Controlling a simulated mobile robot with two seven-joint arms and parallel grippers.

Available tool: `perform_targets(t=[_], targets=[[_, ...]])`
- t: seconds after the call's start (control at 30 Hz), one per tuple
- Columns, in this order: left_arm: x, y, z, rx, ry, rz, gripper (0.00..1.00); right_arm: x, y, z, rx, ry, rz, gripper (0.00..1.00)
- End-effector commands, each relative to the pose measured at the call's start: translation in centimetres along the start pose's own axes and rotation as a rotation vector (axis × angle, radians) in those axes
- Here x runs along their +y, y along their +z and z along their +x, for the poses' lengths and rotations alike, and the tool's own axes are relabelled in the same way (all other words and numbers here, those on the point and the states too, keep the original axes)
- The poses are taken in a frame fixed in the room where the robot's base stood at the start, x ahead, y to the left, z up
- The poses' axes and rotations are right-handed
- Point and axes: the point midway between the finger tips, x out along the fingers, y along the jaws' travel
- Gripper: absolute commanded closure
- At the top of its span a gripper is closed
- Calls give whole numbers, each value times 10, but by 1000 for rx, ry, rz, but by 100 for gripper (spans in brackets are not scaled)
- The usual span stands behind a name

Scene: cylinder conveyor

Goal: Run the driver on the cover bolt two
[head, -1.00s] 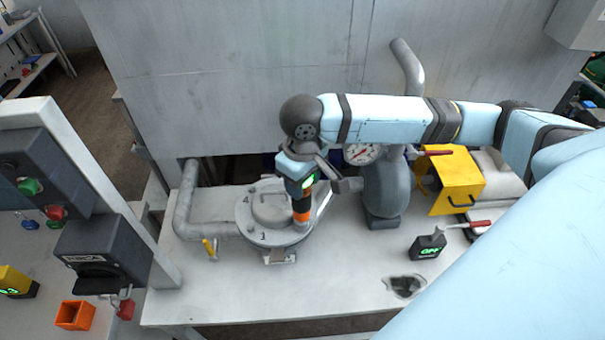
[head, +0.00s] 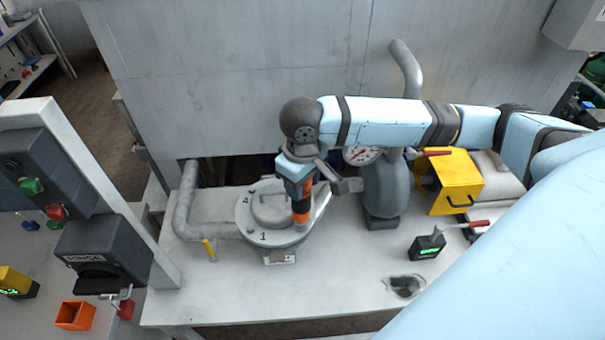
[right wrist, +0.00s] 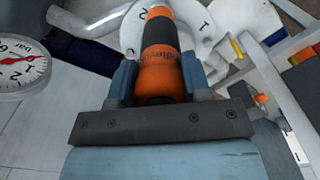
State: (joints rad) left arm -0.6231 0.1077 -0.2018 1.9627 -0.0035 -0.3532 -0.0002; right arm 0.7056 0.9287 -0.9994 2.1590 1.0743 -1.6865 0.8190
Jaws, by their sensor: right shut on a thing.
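My right gripper (head: 299,184) is shut on an orange and black driver (head: 301,209). The driver points down at the right side of a round grey cover (head: 257,234), which bears raised numbers, 1 and 4 among them. In the right wrist view the driver (right wrist: 160,72) sits between my two fingers, and its far end is over the cover (right wrist: 185,15) near the number 2. Bolt two and the driver's tip are hidden, so I cannot tell whether they touch. My left gripper is not in view.
A pressure gauge (head: 361,155) and a grey pipe body (head: 386,193) stand right of the cover. A yellow box (head: 459,183) and a small black box with a green display (head: 427,247) are farther right. A yellow-handled valve (head: 210,250) is at left.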

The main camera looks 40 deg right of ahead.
Motion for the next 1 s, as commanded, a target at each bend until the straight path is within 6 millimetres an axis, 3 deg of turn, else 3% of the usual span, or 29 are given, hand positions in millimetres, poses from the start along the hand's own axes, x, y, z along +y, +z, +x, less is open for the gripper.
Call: perform_targets(t=[0.47,1.0], targets=[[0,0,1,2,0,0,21,-2,3,3,-12,-3,-2,94],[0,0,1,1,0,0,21,-1,1,-29,-3,-2,-2,94]])
